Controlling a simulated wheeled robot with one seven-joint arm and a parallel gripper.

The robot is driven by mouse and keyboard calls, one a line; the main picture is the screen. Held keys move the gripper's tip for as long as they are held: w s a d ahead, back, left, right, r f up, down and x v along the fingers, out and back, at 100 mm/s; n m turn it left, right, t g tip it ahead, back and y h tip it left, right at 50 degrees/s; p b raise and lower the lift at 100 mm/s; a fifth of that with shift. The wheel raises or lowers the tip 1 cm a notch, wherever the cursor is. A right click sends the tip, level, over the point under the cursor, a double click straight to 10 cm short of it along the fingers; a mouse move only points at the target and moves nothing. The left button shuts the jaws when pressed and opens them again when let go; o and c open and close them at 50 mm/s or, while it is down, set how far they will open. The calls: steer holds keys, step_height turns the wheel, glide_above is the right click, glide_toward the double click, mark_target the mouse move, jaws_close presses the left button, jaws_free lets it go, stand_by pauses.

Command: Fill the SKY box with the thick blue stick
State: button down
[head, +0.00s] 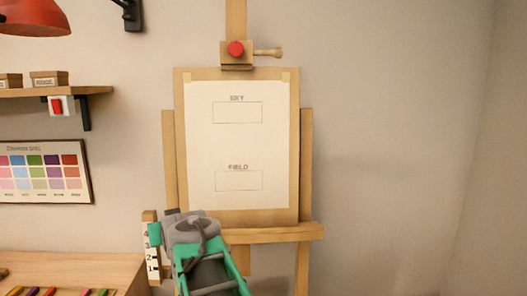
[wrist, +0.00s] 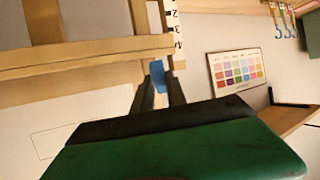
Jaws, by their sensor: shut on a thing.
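The SKY box (head: 237,112) is an empty outlined rectangle on white paper, under its printed label in the head view. The FIELD box (head: 239,181) below it is also an empty outline. In the wrist view my gripper (wrist: 158,86) is shut on a blue stick (wrist: 158,73), whose end shows between the dark fingertips. In the head view my arm's green and grey end is at the lower left of the easel, below the paper's lower left corner; the fingertips and stick are hidden there. An empty outlined box (wrist: 72,131) shows at the left of the wrist view.
The wooden easel (head: 312,232) holds the board and has a ledge close to my arm's end. A numbered scale (head: 152,256) stands beside my arm. A table (head: 95,268) with several coloured sticks is at lower left. A colour chart (head: 45,172) hangs left. Wall to the right is clear.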

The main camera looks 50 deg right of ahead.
steer(key=s+d+r+m+t+h+p, duration=0.1)
steer(key=s+d+r+h, duration=0.15)
steer(key=d+r, duration=0.4)
steer(key=s+d+r+m+t+h+p, duration=0.1)
steer(key=s+d+r+h, duration=0.15)
steer(key=d+r, duration=0.45)
steer(key=m+h+p, duration=0.3)
steer(key=h, duration=0.3)
glide_toward(261, 109)
step_height(261, 109, up, 3)
steer(key=w+d+p, duration=0.2)
steer(key=d+p, duration=0.1)
steer(key=shift+w+f, duration=0.15)
steer(key=shift+f, duration=0.15)
steer(key=shift+w+d+f, duration=0.15)
steer(key=shift+w+f, duration=0.05)
steer(key=shift+w+d+f, duration=0.15)
steer(key=shift+w+d, duration=0.4)
steer(key=shift+d, duration=0.1)
